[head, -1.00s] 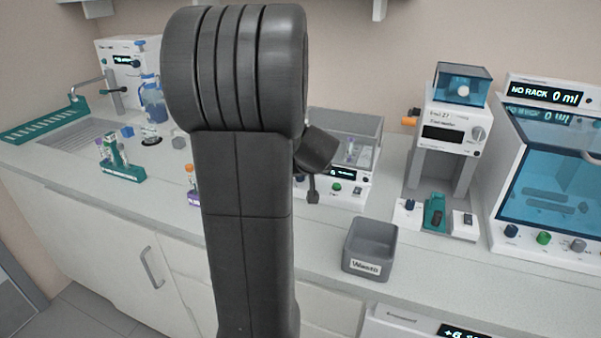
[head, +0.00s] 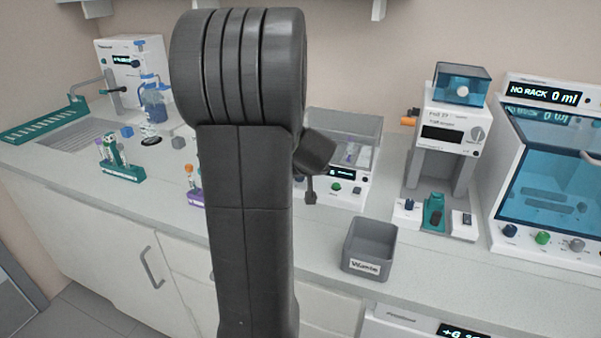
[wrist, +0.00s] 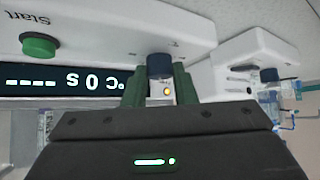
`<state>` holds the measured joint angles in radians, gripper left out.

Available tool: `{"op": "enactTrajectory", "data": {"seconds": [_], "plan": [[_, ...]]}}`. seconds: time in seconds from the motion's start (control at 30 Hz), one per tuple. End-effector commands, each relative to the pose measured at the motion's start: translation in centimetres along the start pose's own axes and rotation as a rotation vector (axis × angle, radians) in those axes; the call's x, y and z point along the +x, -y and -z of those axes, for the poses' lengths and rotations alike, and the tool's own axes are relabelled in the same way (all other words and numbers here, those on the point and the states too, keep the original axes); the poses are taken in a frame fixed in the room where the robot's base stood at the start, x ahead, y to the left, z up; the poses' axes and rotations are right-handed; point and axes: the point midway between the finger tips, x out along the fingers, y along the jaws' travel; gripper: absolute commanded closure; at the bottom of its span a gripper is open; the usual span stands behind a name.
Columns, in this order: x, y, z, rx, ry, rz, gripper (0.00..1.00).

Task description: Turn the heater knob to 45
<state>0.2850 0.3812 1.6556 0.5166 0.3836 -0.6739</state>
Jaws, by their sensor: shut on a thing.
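The heater (head: 345,195) is a white unit with a clear-walled top, a small display and a green button, partly hidden behind my arm in the head view. In the wrist view, its dark blue knob (wrist: 160,65) sits between the green fingers of my gripper (wrist: 160,88), which is shut on it. The heater display (wrist: 65,83) shows dashes, digits that look like 50, and °C. The green Start button (wrist: 38,46) is to the left. In the head view my arm hides the fingertips.
A grey Waste bin (head: 371,262) stands in front of the heater's right side. A white device (head: 450,130) and a blue-windowed cabinet (head: 555,180) stand to the right. A green tube rack (head: 122,172) and a blue flask (head: 154,105) are at left.

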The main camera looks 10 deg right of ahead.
Motion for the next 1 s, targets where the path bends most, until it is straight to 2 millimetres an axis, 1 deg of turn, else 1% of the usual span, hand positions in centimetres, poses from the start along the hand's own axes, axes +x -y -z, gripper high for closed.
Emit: {"op": "enactTrajectory", "data": {"seconds": [1.0], "plan": [[-0.32,0.15,0.71,0.151,0.005,-0.149,0.98]]}}
